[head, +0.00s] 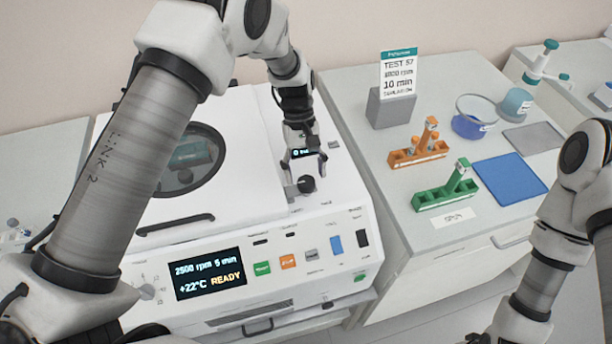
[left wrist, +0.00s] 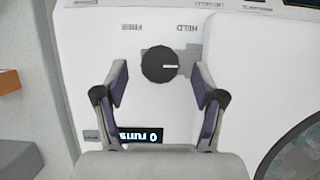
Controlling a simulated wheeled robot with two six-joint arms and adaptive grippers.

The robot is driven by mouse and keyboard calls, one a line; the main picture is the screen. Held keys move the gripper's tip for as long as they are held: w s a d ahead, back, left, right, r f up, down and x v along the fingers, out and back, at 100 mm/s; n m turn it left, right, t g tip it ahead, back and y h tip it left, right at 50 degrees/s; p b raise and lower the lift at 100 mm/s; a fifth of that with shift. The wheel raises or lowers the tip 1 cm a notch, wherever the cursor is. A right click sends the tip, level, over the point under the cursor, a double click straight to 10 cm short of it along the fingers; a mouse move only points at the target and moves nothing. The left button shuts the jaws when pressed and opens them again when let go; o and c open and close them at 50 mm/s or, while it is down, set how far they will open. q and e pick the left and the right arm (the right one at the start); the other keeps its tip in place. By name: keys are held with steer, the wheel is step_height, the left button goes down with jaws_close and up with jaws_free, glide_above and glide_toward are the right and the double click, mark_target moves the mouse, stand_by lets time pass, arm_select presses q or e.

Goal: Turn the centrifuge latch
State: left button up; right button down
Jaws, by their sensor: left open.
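The centrifuge (head: 215,215) is a white machine with a closed lid that has a round window. Its latch is a round dark knob (head: 306,184) on the top panel, right of the lid. In the left wrist view the knob (left wrist: 159,65) has a white mark pointing right, toward the word HELD; the word FREE is on the other side. My left gripper (head: 304,168) is over the knob with its fingers open. In the left wrist view the open fingers (left wrist: 161,88) stand on both sides, apart from the knob. My right gripper is out of view.
The front panel has a display (head: 210,274) reading 2500 rpm 5 min, +22°C READY, and several buttons. On the right bench stand an orange rack (head: 404,157), a green rack (head: 430,199), a sign (head: 398,74), a blue bowl (head: 472,122) and a blue mat (head: 510,180).

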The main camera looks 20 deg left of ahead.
arm_select(q)
steer(key=v, duration=1)
steer(key=shift+r, duration=0.1)
